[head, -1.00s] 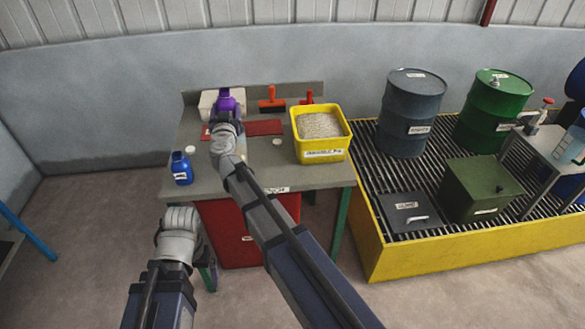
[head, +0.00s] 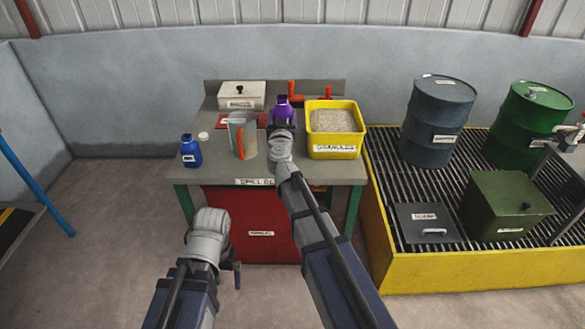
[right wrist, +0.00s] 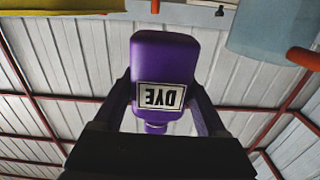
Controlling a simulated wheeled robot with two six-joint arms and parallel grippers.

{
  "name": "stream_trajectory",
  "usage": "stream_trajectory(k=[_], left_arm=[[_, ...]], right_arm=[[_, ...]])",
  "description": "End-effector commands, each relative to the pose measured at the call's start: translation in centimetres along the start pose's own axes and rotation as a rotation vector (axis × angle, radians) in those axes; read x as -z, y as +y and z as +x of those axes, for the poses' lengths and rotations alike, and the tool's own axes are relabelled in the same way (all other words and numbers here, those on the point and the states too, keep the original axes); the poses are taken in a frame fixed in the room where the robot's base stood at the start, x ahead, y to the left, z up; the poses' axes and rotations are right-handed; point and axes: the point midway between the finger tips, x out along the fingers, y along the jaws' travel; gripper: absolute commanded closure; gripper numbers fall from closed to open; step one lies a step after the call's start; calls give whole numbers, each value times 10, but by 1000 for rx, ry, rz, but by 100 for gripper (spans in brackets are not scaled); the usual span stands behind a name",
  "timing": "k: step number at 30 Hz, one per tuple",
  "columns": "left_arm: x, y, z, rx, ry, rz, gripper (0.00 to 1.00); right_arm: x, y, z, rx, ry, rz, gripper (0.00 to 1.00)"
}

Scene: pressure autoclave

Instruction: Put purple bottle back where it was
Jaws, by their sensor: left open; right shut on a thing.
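The purple bottle (head: 283,110) is upright over the middle of the grey bench (head: 218,172). My right gripper (head: 283,128) is shut on it; I cannot tell whether its base touches the bench. In the right wrist view the purple bottle (right wrist: 165,65) sits between both fingers, with its DYE label facing the camera and inverted in the picture. My left gripper (head: 234,272) is open and empty, low in front of the red cabinet under the bench; its fingers are partly hidden.
A clear jug with an orange handle (head: 243,135) stands left of the bottle; a yellow granule bin (head: 334,152) stands right. Orange and red tools stand behind.

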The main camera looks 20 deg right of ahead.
Motion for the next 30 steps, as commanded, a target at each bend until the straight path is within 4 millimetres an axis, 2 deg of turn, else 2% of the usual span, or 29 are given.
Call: stream_trajectory(k=[1, 6, 17, 30], left_arm=[[1, 1, 11, 0, 0, 0, 0], [2, 2, 26, 0, 0, 0, 0], [2, 3, 32, 0, 0, 0, 0], [5, 9, 90, 0, 0, 0, 0]], right_arm=[[-11, 6, -1, -2, 0, -3, 100], [-26, 20, -2, -1, 0, -11, 100], [-32, 26, -1, 0, 0, -15, 100], [-90, 26, -2, 1, 1, -15, 100]])
